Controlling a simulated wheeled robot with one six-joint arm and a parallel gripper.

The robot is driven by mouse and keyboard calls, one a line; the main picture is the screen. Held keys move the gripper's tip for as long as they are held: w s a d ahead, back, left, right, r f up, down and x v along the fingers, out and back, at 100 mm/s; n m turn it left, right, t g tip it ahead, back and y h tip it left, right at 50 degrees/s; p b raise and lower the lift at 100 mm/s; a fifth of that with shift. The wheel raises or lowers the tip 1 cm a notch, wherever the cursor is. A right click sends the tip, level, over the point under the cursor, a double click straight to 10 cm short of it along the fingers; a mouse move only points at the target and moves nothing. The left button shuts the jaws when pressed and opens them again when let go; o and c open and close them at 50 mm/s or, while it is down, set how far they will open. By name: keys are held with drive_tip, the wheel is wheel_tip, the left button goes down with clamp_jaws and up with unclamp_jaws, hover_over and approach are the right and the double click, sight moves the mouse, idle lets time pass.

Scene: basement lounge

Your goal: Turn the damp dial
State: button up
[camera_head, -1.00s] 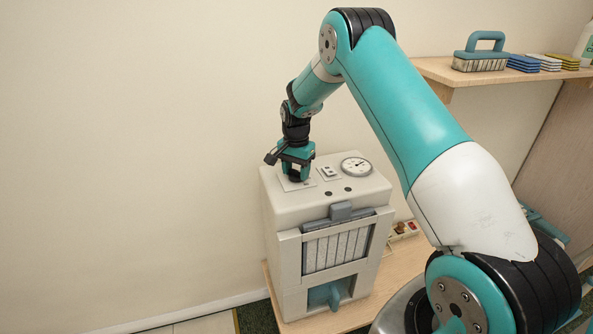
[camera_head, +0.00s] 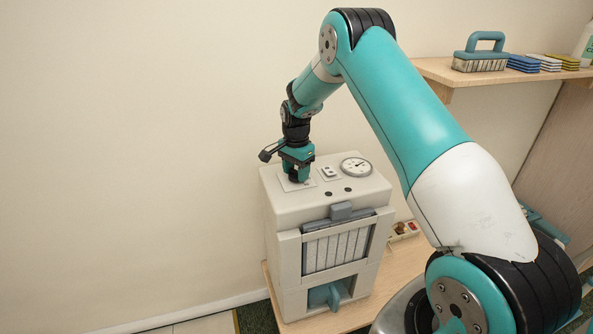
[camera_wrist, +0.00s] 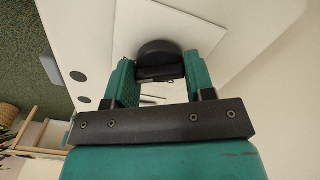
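The damp dial (camera_wrist: 160,50) is a round black knob on a pale square plate (camera_wrist: 200,25), seen in the wrist view. My gripper (camera_wrist: 160,72) has one green finger on either side of the dial, with the fingertips close against its edges. The plate looks tilted relative to my fingers. In the head view my gripper (camera_head: 298,178) points down at the top left of the cream machine (camera_head: 290,205), and its fingers hide the dial there.
A round gauge (camera_head: 356,167) and a small switch panel (camera_head: 329,173) sit right of my gripper on the machine's top. A shelf (camera_head: 430,70) at right holds a brush (camera_head: 482,55) and sponges. The wall side at left is clear.

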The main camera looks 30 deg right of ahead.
sight(296, 170)
drive_tip(key=o, duration=0.4)
drive_tip(key=shift+r, duration=0.1)
wheel_tip(296, 170, up, 17)
drive_tip(key=shift+r+b, duration=0.15)
drive_tip(key=shift+b, duration=0.65)
